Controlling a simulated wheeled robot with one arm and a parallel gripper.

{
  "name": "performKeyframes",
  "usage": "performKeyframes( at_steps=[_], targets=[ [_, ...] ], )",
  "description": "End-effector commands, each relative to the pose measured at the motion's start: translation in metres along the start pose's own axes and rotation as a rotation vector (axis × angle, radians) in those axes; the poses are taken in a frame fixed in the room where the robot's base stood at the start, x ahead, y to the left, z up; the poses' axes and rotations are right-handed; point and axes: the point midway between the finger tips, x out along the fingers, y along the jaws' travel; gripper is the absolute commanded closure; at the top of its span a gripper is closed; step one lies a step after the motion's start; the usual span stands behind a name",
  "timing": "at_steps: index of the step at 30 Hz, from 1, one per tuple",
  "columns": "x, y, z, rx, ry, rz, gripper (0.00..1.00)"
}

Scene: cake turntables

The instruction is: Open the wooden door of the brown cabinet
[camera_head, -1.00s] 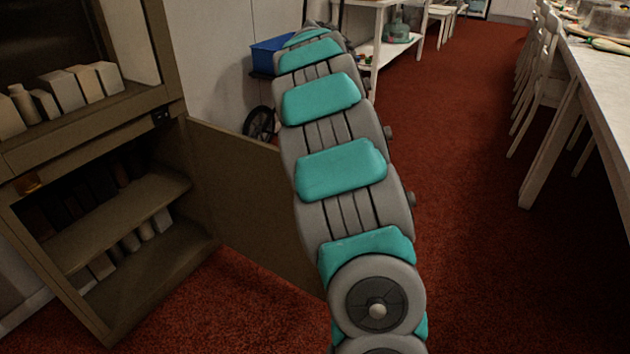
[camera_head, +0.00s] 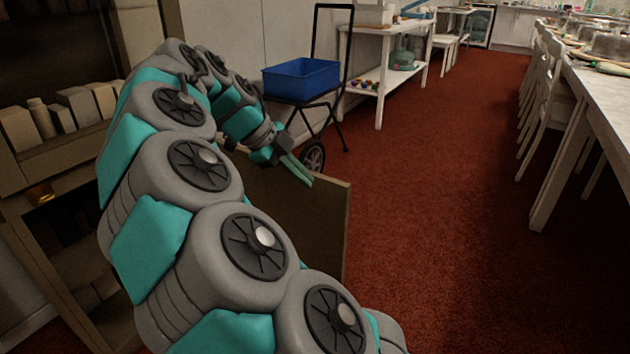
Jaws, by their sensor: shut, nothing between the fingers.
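The brown cabinet (camera_head: 60,163) stands at the left, with upper shelves and a lower compartment. Its wooden door (camera_head: 322,222) stands swung out from the lower compartment, partly hidden behind my arm. My gripper (camera_head: 302,174) is at the top edge of the door, near its outer end. Its two teal fingers are together with nothing between them. I cannot tell whether the fingers touch the door. My arm hides the hinge side of the door and much of the lower compartment.
A cart with a blue bin (camera_head: 302,78) stands behind the door by the wall. A white shelf table (camera_head: 384,60) is beyond it. A long white table (camera_head: 592,85) with chairs runs along the right. The red carpet (camera_head: 430,230) between is clear.

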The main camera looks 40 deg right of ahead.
Motion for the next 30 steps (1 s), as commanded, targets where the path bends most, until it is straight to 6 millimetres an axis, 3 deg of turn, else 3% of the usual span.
performKeyframes(
  at_steps=[9,18,30],
  targets=[
    [0.052,0.000,-0.001,-0.001,0.002,0.003,1.00],
    [0.092,-0.002,-0.002,0.000,0.003,0.003,1.00],
    [0.107,-0.035,-0.001,-0.002,0.000,-0.001,1.00]
  ],
)
